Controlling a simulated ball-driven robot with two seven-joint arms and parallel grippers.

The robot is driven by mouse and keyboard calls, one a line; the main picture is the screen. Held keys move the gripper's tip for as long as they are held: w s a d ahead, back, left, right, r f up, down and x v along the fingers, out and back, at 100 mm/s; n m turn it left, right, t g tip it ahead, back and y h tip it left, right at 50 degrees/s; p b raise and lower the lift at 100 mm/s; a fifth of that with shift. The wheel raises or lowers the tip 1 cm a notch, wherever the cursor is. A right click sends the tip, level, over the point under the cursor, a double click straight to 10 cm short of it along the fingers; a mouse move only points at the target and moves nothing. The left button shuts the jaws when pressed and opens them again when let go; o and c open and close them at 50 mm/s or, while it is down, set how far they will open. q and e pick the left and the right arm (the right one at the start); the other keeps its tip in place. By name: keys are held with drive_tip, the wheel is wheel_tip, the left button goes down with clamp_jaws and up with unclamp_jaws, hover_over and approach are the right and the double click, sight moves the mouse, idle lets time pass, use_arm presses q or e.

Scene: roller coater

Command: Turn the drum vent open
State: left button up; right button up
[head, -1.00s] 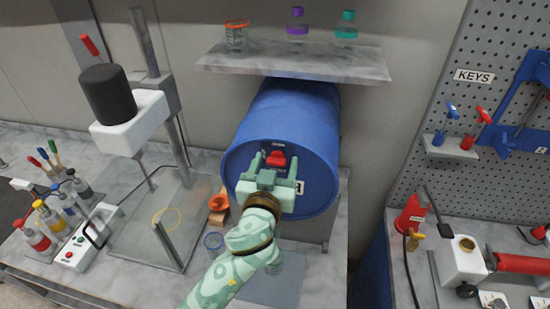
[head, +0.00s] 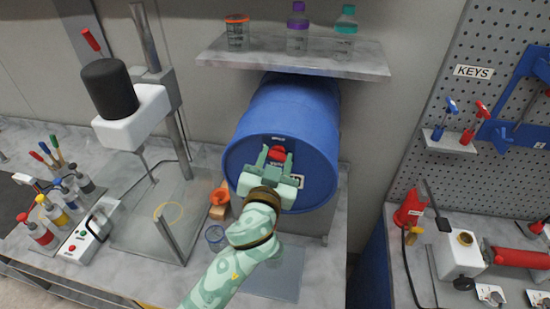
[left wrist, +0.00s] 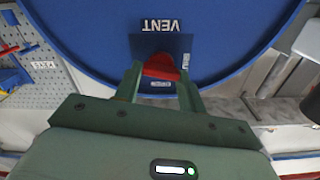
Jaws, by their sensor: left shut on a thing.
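A blue drum (head: 290,110) lies on its side on a stand, its round end facing me. On that end is the red vent knob (head: 277,153), set on a dark plate. The left wrist view shows the red vent knob (left wrist: 163,67) below a "VENT" label, which appears upside down there. My left gripper (head: 277,158) is at the drum's face with its two fingers on either side of the knob, shut on it. The fingers hide the knob's sides, and its exact turn is hard to tell. My right gripper is not in view.
A shelf (head: 300,60) with several capped containers hangs above the drum. A mixer (head: 110,90) stands at left. A pegboard marked "KEYS" (head: 473,71) is at right.

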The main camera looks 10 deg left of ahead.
use_arm(q)
drive_tip(key=m+p, duration=0.1)
drive_tip(key=m, duration=0.2)
drive_tip(key=shift+m, duration=0.3)
drive_tip(key=m+p, duration=0.1)
drive_tip(key=m, duration=0.2)
drive_tip(key=shift+d+m, duration=0.1)
drive_tip(key=shift+m, duration=0.3)
drive_tip(key=m+p, duration=0.1)
drive_tip(key=m, duration=0.3)
drive_tip(key=shift+f, duration=0.1)
drive_tip(key=shift+f+m+p, duration=0.1)
drive_tip(key=shift+m+p, duration=0.4)
drive_tip(key=shift+m, duration=1.4)
drive_tip(key=o, duration=0.7)
drive_tip(key=shift+o, duration=1.4)
drive_tip(key=shift+w, duration=0.15)
drive_tip(key=shift+f, duration=0.1)
